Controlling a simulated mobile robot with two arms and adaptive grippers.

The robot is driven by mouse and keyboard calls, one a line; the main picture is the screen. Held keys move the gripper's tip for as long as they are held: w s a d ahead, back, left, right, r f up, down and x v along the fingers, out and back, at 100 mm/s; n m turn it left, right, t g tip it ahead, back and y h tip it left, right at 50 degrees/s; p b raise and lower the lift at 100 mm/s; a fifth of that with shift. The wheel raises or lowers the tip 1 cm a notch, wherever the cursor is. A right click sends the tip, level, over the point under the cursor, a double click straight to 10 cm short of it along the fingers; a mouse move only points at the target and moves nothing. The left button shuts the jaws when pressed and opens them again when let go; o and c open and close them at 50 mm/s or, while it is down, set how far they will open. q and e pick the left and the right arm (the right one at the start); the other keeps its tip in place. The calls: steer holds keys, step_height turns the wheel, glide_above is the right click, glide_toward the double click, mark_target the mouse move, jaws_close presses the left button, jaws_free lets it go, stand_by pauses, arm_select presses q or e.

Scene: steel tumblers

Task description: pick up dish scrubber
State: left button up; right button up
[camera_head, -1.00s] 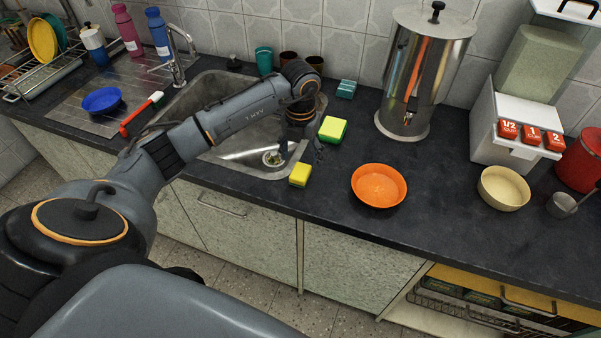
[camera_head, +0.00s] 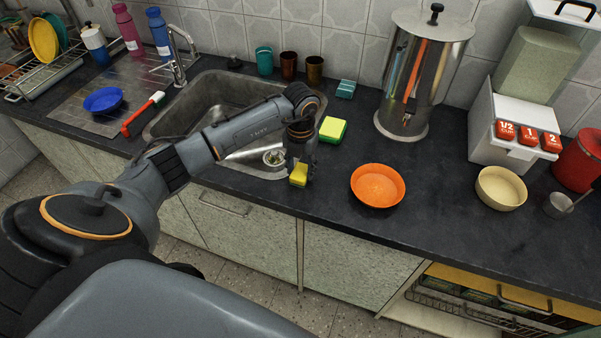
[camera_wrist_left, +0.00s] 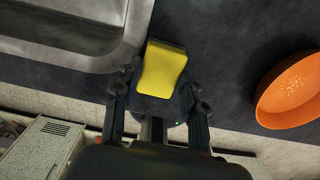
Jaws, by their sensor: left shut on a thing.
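The dish scrubber (camera_head: 298,177), a small yellow sponge block, is at the front edge of the sink, near the counter's front. It also shows in the left wrist view (camera_wrist_left: 160,70), between the two fingers. My left gripper (camera_head: 300,166) points down over it and is shut on it. I cannot tell whether the scrubber touches the counter or is just above it. My right gripper is not in view.
A green and yellow sponge (camera_head: 333,130) lies close behind the gripper. An orange bowl (camera_head: 378,186) stands to the right, with the steel dispenser (camera_head: 412,85) behind. The sink (camera_head: 215,105) is on the left, with a red-handled brush (camera_head: 137,118) beyond. Counter between bowls is clear.

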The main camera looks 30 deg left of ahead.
arm_select(q)
steer(key=shift+r+b, duration=0.35)
steer(key=shift+r, duration=0.2)
steer(key=s+d+r+b, duration=0.2)
steer(key=s+d+r, duration=0.7)
steer(key=r, duration=0.3)
steer(key=shift+s+d+b, duration=0.3)
steer(key=shift+s+b, duration=0.05)
steer(key=shift+s, duration=0.2)
